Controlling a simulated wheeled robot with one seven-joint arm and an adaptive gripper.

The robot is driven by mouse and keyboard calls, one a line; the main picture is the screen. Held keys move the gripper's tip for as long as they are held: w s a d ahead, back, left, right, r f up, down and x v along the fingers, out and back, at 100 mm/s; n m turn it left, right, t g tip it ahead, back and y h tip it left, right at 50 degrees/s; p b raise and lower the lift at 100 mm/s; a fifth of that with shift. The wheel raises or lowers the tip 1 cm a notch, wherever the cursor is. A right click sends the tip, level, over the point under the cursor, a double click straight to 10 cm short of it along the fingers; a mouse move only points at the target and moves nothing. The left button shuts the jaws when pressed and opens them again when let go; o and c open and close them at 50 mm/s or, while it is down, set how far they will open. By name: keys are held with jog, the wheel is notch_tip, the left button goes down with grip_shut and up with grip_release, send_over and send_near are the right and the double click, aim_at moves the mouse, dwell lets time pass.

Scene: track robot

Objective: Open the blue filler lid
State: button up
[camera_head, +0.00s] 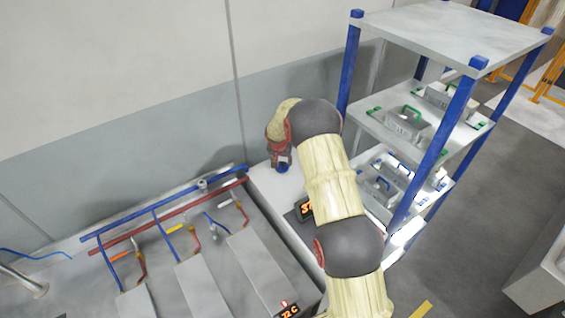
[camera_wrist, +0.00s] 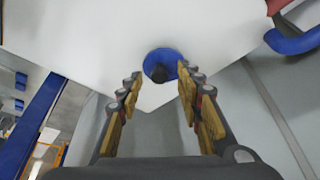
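The blue filler lid (camera_wrist: 150,57) is a round blue disc with a dark knob at its middle, on the white top of a cabinet (camera_wrist: 105,35) in the wrist view. My gripper (camera_wrist: 158,76) is open, with one finger on each side of the knob as seen from the wrist. I cannot tell whether the fingers touch the lid or how far above it they are. In the head view a small blue patch, likely the lid (camera_head: 283,168), shows just below my gripper (camera_head: 282,158), partly hidden by it.
Blue (camera_head: 165,205) and red pipes run along the wall left of the cabinet, and a blue pipe end (camera_wrist: 292,40) shows at the upper right of the wrist view. A blue-posted shelf (camera_head: 455,30) with several metal boxes stands right of my arm. Grey floor lies beyond.

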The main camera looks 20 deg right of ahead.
jog(key=shift+w+d+f, duration=0.1)
jog(key=shift+f, duration=0.1)
jog(key=shift+c, duration=0.6)
jog(key=c, duration=0.7)
grip_shut()
